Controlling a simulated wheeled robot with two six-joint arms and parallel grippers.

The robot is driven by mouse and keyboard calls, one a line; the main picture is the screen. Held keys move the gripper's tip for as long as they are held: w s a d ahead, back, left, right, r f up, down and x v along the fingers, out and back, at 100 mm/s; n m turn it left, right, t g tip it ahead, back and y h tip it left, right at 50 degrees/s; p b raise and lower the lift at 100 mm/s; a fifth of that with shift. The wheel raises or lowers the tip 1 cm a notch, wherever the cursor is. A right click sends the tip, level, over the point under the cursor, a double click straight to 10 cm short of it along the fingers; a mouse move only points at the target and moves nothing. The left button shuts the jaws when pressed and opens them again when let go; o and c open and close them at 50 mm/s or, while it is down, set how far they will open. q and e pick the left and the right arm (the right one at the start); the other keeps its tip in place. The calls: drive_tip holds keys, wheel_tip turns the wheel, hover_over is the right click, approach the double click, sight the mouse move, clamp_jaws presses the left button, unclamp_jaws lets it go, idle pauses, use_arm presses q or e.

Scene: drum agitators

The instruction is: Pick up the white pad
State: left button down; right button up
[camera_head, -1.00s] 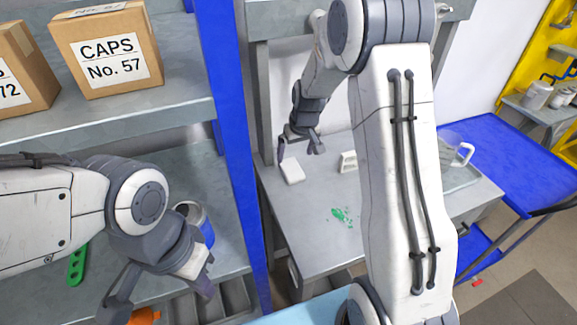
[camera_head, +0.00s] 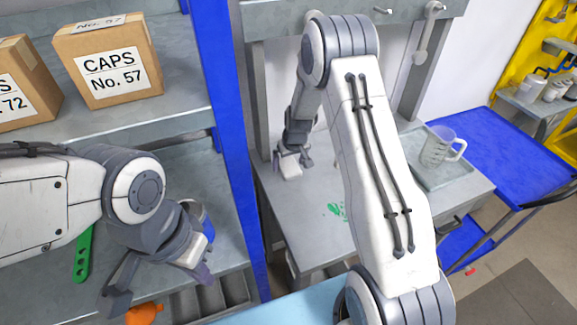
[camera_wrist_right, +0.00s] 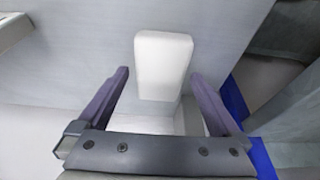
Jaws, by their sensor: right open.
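The white pad (camera_head: 290,172) lies on the grey worktable, partly hidden by my right gripper (camera_head: 292,158) just above it. In the right wrist view the pad (camera_wrist_right: 162,62) is a pale rounded block in front of the two fingers. My right gripper (camera_wrist_right: 160,76) is open, with one finger to each side of the pad's line and a gap on both sides. I cannot tell the exact height of the fingertips over the table. My left gripper (camera_head: 158,286) is open and empty over the lower shelf at the left.
A clear jug (camera_head: 437,147) stands on a tray (camera_head: 462,176) at the table's right. A green mark (camera_head: 336,210) is on the tabletop. A blue shelf post (camera_head: 236,165) stands between shelf and table. A cardboard box (camera_head: 108,62) sits on the upper shelf.

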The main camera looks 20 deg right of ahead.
sight(287, 161)
drive_tip(key=c, duration=1.3)
drive_tip(key=shift+o, duration=0.2)
drive_tip(key=shift+r, duration=0.1)
drive_tip(key=shift+r, duration=0.45)
wheel_tip(287, 161, up, 3)
drive_tip(key=shift+f+b, duration=0.15)
drive_tip(key=shift+b, duration=0.6)
drive_tip(key=s+d+r+b, duration=0.3)
drive_tip(key=s+d+r, duration=0.4)
drive_tip(key=s+d, duration=0.1)
drive_tip(key=shift+d+r+b, duration=0.15)
drive_tip(key=shift+d+b, duration=0.15)
